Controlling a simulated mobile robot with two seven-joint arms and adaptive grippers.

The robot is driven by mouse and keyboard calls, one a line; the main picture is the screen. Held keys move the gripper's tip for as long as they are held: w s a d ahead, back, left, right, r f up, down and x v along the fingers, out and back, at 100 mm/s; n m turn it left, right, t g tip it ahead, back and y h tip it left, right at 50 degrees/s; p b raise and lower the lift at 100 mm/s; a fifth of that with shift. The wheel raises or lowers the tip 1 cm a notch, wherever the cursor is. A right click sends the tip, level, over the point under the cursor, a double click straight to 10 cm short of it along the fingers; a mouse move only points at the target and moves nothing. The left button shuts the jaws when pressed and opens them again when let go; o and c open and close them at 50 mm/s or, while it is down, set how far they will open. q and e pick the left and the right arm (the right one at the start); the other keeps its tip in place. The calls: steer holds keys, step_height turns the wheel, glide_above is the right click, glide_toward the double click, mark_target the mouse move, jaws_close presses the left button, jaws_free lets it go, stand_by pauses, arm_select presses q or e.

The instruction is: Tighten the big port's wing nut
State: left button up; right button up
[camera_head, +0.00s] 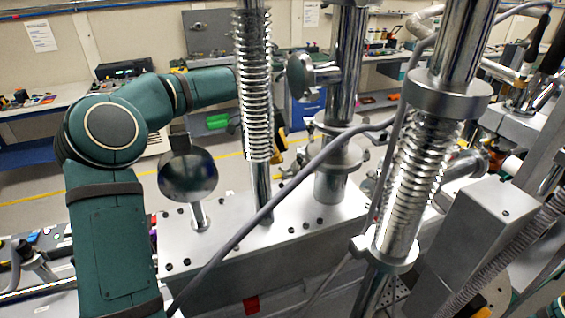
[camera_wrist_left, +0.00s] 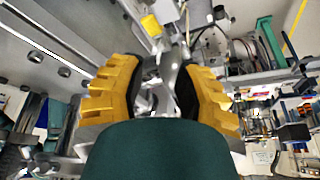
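My left gripper (camera_head: 281,140) is mostly hidden behind the ribbed bellows column in the head view; only a bit of its yellow finger shows, near the flanged steel column. In the left wrist view the two yellow fingers of my left gripper (camera_wrist_left: 163,78) stand apart, one on each side of shiny metal parts (camera_wrist_left: 170,60). I cannot tell which of these parts is the wing nut, or whether a finger touches it. In the head view a flange with clamp parts (camera_head: 338,158) sits on the column beside the gripper. My right gripper is not in view.
A bellows column (camera_head: 255,90) stands in front of my left forearm. A second bellows (camera_head: 408,180) and a grey cable (camera_head: 300,175) cross the foreground. A round dark disc on a post (camera_head: 187,176) stands below my forearm on the steel block (camera_head: 230,240).

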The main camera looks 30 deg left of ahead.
arm_select(q)
steer(key=v, duration=0.8)
